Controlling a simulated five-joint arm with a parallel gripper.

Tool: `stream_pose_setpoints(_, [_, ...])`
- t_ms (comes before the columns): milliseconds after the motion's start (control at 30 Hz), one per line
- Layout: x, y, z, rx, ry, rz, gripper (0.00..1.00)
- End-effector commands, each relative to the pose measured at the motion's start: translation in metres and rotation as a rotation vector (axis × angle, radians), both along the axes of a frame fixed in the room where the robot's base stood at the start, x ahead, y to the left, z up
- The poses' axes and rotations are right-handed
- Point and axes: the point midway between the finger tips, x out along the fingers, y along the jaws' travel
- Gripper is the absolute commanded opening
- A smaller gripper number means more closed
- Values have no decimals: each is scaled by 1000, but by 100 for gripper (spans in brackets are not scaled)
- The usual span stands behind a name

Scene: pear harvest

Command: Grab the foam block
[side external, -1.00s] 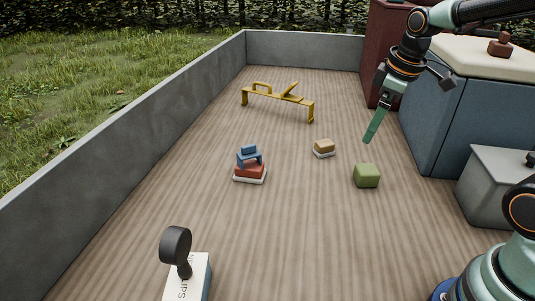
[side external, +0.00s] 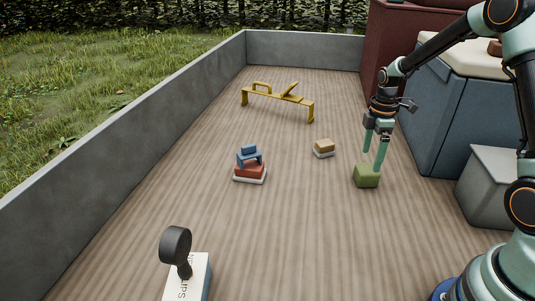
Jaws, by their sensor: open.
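The foam block looks to be the green block (side external: 366,178) on the wooden floor, right of centre. My gripper (side external: 373,162) points down with its fingers apart. Its fingertips are at the top of the green block in the picture. I cannot tell whether they touch it or are just above or behind it. Nothing is held between the fingers.
A small tan block on a white base (side external: 324,149) lies to the left. A red and blue stack (side external: 249,166) stands further left. A yellow frame (side external: 279,99) is at the back. A grey box (side external: 487,187) and a blue cabinet (side external: 437,125) stand right.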

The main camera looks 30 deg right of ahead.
Motion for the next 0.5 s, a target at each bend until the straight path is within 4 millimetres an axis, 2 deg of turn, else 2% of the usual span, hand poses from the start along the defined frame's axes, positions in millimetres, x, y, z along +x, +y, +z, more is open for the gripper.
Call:
stream_pose_setpoints(100, [0, 0, -14, 1, 2, 0, 100])
stream_pose_setpoints(267, [0, 0, -23, 1, 1, -1, 100])
stream_pose_setpoints(500, [2, -4, -56, 2, 3, -1, 100])
